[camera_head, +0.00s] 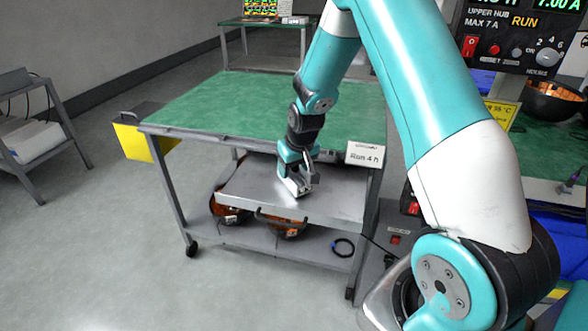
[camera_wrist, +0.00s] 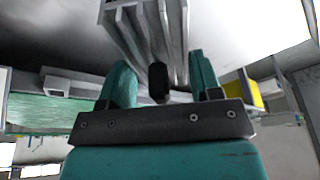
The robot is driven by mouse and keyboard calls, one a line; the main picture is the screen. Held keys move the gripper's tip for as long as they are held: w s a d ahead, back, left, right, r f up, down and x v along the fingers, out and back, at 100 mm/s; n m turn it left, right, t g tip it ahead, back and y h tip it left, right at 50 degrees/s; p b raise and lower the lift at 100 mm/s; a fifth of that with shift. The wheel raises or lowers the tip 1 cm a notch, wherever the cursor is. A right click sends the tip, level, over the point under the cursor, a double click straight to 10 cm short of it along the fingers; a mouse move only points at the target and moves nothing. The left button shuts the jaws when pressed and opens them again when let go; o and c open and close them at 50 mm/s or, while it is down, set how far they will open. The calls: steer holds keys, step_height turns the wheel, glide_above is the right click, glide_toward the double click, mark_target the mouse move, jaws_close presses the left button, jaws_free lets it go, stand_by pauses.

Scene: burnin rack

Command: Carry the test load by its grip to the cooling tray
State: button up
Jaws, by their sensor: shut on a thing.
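The test load (camera_head: 299,186) is a small grey finned metal block. In the wrist view the load (camera_wrist: 148,30) shows its long fins, with a black grip (camera_wrist: 158,82) between my two teal fingers. My gripper (camera_head: 297,170) is shut on the load's grip and points down; it also shows in the wrist view (camera_wrist: 163,82). The load is over the middle of a bare steel tray (camera_head: 340,203), which looks like the cooling tray, below the green table top. I cannot tell whether the load touches the tray. My fingers partly hide the load.
Copper-coloured bowls (camera_head: 285,228) and a black cable coil (camera_head: 343,248) lie on the lower shelf (camera_head: 245,238). A control panel (camera_head: 510,45) stands at right.

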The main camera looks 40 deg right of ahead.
mark_target(299, 179)
steer(key=shift+f, duration=0.25)
steer(key=shift+f, duration=0.1)
steer(key=o, duration=1.1)
steer(key=shift+c, duration=0.2)
steer(key=a+v, duration=0.1)
steer(key=v, duration=1.1)
steer(key=s+a+r+n+y, duration=0.1)
steer(key=s+a+r+n, duration=0.2)
steer(key=a, duration=0.4)
steer(key=s+a+r+y, duration=0.2)
steer(key=s+a+r, duration=0.2)
steer(key=s+a, duration=0.15)
steer(key=s+a+r+n+g, duration=0.1)
steer(key=s+a+n, duration=0.1)
steer(key=s+a, duration=0.3)
steer(key=s+a+r+n+g+y, duration=0.1)
steer(key=s+a, duration=0.4)
steer(key=s, duration=0.6)
steer(key=r+n+g, duration=0.1)
steer(key=n, duration=0.1)
steer(key=shift+s+a+r+n+y+p, duration=0.2)
steer(key=shift+s+r+n+y+p, duration=0.1)
steer(key=shift+s+p, duration=0.05)
